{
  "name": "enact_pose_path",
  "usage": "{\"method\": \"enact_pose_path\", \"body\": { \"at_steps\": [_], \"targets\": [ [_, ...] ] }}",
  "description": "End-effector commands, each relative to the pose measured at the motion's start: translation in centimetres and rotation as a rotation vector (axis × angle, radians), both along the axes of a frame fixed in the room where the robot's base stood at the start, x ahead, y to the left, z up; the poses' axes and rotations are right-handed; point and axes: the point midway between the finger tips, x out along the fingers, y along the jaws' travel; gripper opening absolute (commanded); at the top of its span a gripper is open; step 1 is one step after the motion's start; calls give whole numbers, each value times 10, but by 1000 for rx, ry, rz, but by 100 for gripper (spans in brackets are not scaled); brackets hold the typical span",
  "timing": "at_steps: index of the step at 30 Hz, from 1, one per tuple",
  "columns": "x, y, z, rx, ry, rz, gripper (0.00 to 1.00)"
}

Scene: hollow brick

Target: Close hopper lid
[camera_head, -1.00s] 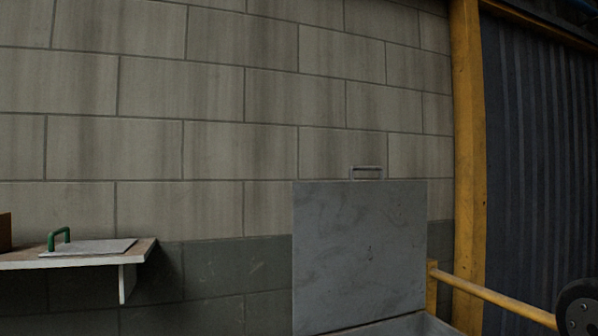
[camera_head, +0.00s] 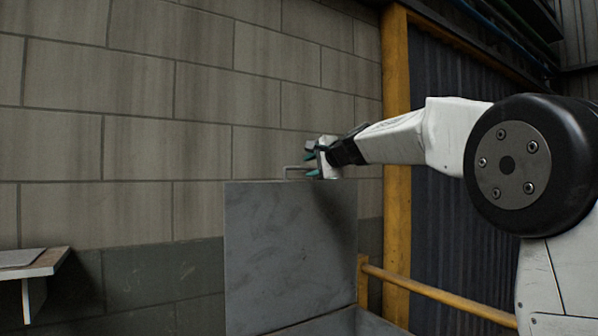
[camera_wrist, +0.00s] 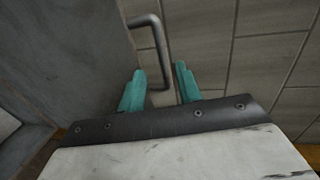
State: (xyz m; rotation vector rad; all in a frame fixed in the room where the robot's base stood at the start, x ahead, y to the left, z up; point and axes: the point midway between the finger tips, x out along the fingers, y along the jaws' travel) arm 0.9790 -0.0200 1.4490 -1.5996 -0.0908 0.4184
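The hopper lid (camera_head: 290,245) is a grey metal panel standing upright, open, in front of the block wall. It also fills the left of the wrist view (camera_wrist: 65,60). A metal bar handle (camera_head: 293,169) sticks up from its top edge; in the wrist view the handle (camera_wrist: 160,45) is a bent bar just ahead of my fingers. My gripper (camera_head: 312,160) is at the right end of the handle. Its teal fingers (camera_wrist: 158,85) are apart, with the handle's end near the gap between them; I cannot tell whether they touch it.
The hopper's rim (camera_head: 335,322) shows at the bottom below the lid. A yellow rail (camera_head: 440,295) and yellow post (camera_head: 396,170) stand right of it. A small shelf (camera_head: 40,262) with a flat plate is at the far left. Block wall is close behind the lid.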

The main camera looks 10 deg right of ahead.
Motion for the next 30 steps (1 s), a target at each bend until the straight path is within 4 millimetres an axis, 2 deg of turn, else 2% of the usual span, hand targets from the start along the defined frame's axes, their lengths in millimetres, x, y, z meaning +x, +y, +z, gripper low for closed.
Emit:
{"method": "enact_pose_path", "body": {
  "at_steps": [5, 15, 21, 28, 29, 30],
  "targets": [
    [21, 0, 0, 24, -10, -12, 34],
    [68, 16, -10, 20, -9, -10, 34],
    [78, 21, -12, 20, -9, -10, 34],
    [79, 21, -12, 20, -9, -10, 34],
    [79, 21, -12, 20, -9, -10, 29],
    [79, 21, -12, 20, -9, -10, 18]
  ]
}}
